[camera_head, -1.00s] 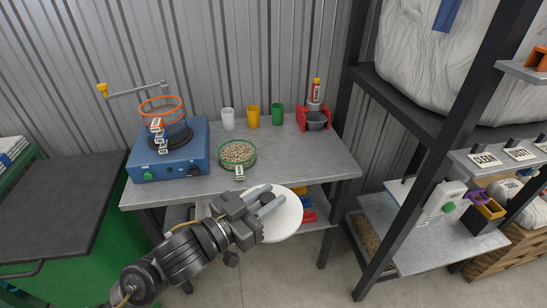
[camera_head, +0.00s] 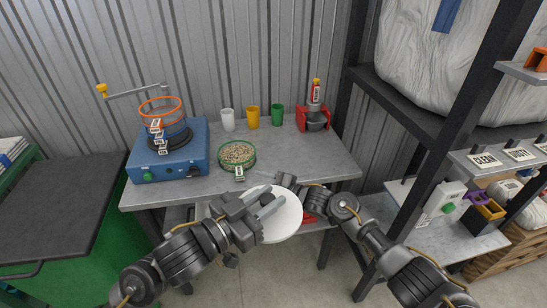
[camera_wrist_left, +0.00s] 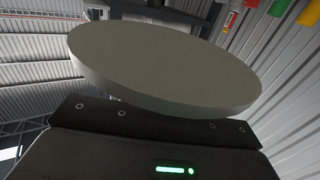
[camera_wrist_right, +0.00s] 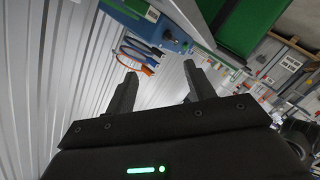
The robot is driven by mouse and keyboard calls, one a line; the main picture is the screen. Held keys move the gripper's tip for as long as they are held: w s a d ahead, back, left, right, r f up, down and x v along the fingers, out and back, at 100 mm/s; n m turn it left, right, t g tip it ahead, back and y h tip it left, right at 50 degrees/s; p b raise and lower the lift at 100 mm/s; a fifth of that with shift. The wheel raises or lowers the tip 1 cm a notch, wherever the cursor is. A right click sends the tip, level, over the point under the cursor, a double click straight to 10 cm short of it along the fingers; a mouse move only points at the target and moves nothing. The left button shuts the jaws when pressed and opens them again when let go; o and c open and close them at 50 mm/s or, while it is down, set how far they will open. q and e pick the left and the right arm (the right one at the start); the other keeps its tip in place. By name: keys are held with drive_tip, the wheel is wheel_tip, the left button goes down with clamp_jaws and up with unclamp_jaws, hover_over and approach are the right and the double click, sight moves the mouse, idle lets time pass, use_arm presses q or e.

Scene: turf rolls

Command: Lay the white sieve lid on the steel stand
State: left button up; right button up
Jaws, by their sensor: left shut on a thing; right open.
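The white sieve lid (camera_head: 283,222) is a round, pale disc. My left gripper (camera_head: 272,202) is shut on it and holds it in front of the bench's front edge. The lid fills much of the left wrist view (camera_wrist_left: 165,65), just beyond the jaws. My right gripper (camera_head: 282,181) is open near the bench's front edge, just behind the lid; its spread, empty fingers also show in the right wrist view (camera_wrist_right: 160,76). I cannot single out a steel stand with certainty.
A blue machine (camera_head: 168,160) with an orange-rimmed sieve (camera_head: 160,105) and crank stands on the grey bench (camera_head: 300,157). A green-rimmed dish of pellets (camera_head: 237,153), white, yellow (camera_head: 252,117) and green cups and a red holder (camera_head: 306,117) stand there too. The bench's right front is clear.

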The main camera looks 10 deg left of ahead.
drive_tip(key=s+a+r+n+g+h, duration=0.1)
drive_tip(key=s+a+r+n+g, duration=0.2)
drive_tip(key=s+r+n, duration=0.4)
drive_tip(key=s+a+r+n+g+h, duration=0.1)
drive_tip(key=s+a+r+n+g, duration=0.2)
drive_tip(key=r, duration=0.5)
drive_tip(key=s+a+r+n+g+h, duration=0.1)
drive_tip(key=s+a+r+n+g, duration=0.2)
drive_tip(key=r+n, duration=0.45)
drive_tip(key=n+t+h, duration=0.4)
drive_tip(key=n+h, duration=0.2)
drive_tip(key=h, duration=0.5)
approach(268, 198)
drive_tip(key=f, duration=0.7)
drive_tip(key=w+a+f, duration=0.1)
drive_tip(key=f, duration=0.2)
drive_tip(key=shift+f, duration=0.3)
drive_tip(key=c, duration=1)
use_arm(q)
drive_tip(key=o, duration=1.1)
use_arm(e)
drive_tip(key=shift+c, duration=0.6)
